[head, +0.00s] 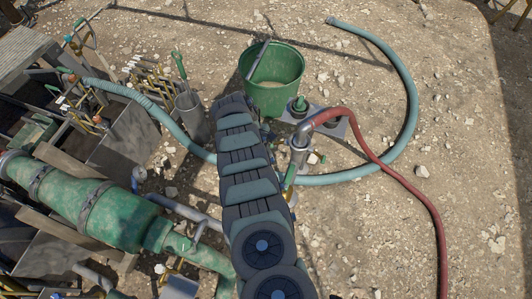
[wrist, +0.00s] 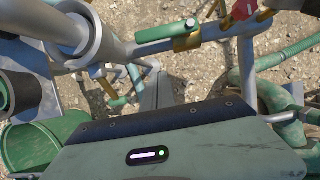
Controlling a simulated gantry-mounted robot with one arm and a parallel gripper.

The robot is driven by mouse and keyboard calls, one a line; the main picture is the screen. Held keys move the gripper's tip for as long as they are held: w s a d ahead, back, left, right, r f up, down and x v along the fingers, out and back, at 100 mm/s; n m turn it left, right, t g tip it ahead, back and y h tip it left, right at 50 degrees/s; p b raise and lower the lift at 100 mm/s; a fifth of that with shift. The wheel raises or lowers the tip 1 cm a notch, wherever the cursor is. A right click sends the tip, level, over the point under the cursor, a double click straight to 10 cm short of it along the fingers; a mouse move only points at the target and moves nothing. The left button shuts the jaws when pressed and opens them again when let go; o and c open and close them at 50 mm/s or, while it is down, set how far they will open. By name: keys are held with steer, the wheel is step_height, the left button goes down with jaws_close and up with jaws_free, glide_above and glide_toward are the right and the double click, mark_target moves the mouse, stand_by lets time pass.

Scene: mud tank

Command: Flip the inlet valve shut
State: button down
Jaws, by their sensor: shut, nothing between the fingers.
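A green lever handle (wrist: 155,33) lies along a grey metal pipe (wrist: 218,28) at the top of the wrist view, beside a brass-coloured fitting (wrist: 187,42). A second, smaller green handle (wrist: 115,101) shows lower left of it. I cannot tell for sure which is the inlet valve. My gripper (wrist: 159,92) is shut and empty, its grey fingers below the upper green lever and apart from it in the picture. In the head view my arm hides the gripper. A green lever (head: 290,175) shows there beside the metal standpipe (head: 299,152).
A red hose (head: 405,178) runs from the standpipe's top. A green bucket (head: 275,92) stands behind it, and a pale blue hose (head: 408,90) curves around on the right. A large green cylinder (head: 100,205) and pipes crowd the left. A red handle (wrist: 240,10) shows at the wrist view's top.

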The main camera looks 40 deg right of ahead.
mark_target(289, 178)
steer(key=s+d+f+p, duration=0.2)
steer(key=s+f, duration=0.1)
steer(key=s, duration=0.1)
steer(key=shift+s+d, duration=0.2)
steer(key=shift+d, duration=0.2)
